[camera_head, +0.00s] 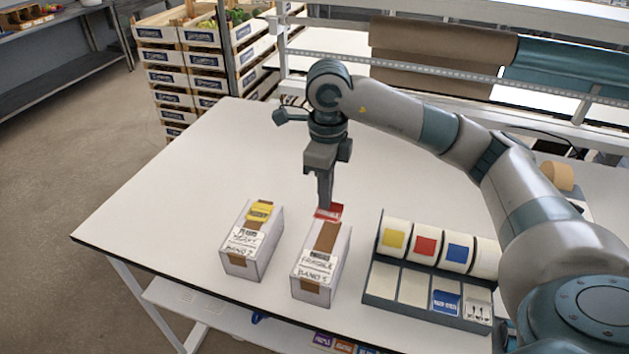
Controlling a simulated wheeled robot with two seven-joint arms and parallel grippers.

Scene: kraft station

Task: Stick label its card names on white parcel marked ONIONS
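Two white parcels stand near the table's front edge. The left parcel (238,262) has brown tape, a printed card and a yellow label (259,211) on top. The right parcel (339,262) has brown tape and a card that seems to read FRAGILE; the names on both parcels are too small to read surely. My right gripper (325,202) points down at the far end of the right parcel, its fingers together with a red label (328,211) at their tips. I cannot tell whether this label touches the parcel. My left gripper is out of view.
A grey label rack (371,280) stands right of the parcels, with yellow, red, blue and white rolls. Its front row has two empty places, a blue label (446,302) and a white label (477,310). The table's left side (160,205) is clear.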

